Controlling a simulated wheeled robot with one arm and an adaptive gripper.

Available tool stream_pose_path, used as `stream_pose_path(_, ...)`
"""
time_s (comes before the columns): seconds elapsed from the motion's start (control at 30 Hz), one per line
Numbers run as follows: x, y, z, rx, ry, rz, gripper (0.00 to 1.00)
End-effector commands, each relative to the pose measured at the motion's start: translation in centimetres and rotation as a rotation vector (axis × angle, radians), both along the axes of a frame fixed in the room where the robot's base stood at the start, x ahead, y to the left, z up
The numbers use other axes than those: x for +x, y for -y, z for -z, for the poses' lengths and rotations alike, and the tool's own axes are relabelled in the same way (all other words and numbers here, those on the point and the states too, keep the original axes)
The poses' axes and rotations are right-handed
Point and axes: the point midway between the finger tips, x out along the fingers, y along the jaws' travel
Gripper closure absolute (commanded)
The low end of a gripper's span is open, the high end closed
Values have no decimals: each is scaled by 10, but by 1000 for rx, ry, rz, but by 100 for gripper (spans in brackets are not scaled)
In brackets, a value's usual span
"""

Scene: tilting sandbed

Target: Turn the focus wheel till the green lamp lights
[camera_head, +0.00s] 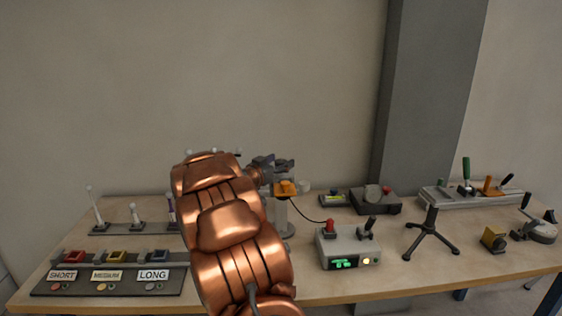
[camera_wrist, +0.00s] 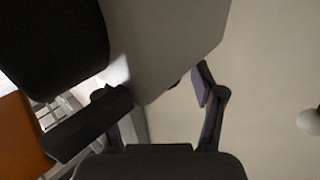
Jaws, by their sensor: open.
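My gripper (camera_head: 278,168) is at the back of the bench, beside an upright grey stand (camera_head: 283,222) that carries an orange part (camera_head: 286,188). In the wrist view my gripper (camera_wrist: 150,102) has its fingers apart, with a large grey surface (camera_wrist: 165,45) in front of and between them. Contact cannot be told. An orange part (camera_wrist: 18,140) shows at the left edge there. I cannot make out the focus wheel for certain. A control box (camera_head: 334,246) shows a lit green display (camera_head: 343,264) and a pale yellowish light (camera_head: 366,261); a separate green lamp cannot be told.
A thin black cable (camera_head: 305,217) runs from the stand to the control box. A black tripod stand (camera_head: 431,233) and a long lever fixture (camera_head: 470,195) stand to the right. A labelled button panel (camera_head: 110,290) is front left. My arm hides the bench's middle.

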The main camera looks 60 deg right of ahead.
Motion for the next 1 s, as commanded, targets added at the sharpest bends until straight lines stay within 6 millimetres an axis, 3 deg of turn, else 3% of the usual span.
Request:
stream_pose_path(0.43,-1,8,1,1,-1,1,32)
stream_pose_path(1.0,-1,8,1,1,-1,1,91)
